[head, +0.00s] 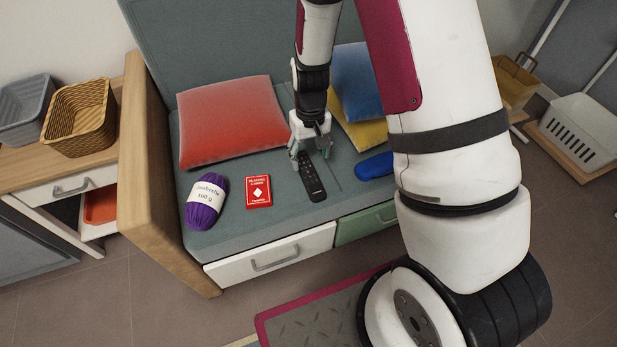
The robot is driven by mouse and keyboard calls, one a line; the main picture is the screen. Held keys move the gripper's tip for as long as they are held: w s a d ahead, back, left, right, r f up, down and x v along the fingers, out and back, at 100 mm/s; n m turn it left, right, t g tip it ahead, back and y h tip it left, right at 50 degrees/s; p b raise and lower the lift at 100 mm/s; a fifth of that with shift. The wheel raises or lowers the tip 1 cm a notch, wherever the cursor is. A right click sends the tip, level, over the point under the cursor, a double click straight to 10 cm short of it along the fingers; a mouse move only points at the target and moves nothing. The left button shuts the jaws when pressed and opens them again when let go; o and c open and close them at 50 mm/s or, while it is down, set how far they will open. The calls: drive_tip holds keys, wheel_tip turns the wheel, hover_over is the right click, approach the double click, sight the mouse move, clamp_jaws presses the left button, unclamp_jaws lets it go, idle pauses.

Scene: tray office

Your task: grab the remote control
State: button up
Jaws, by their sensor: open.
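The black remote control (312,180) lies on the grey-green seat of the bench, right of a red card pack. My gripper (310,158) is open, pointing down at the far end of the remote. Its fingers hide part of that end. I cannot tell whether the fingers touch the remote or hover just above it.
On the seat (225,240) lie purple yarn (205,203), the red card pack (259,192), a red cushion (231,120), a blue object (374,166), and blue (357,82) and yellow (369,133) cushions. A wooden armrest (150,170) bounds the left side.

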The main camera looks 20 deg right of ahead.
sight(307, 171)
drive_tip(key=shift+w+a+f+b, duration=0.15)
drive_tip(key=shift+f+b, duration=0.6)
drive_tip(key=shift+f, duration=0.75)
drive_tip(key=shift+a+f+b, duration=0.15)
drive_tip(key=shift+f+b, duration=0.6)
drive_tip(key=shift+f, duration=0.7)
drive_tip(key=c, duration=1.3)
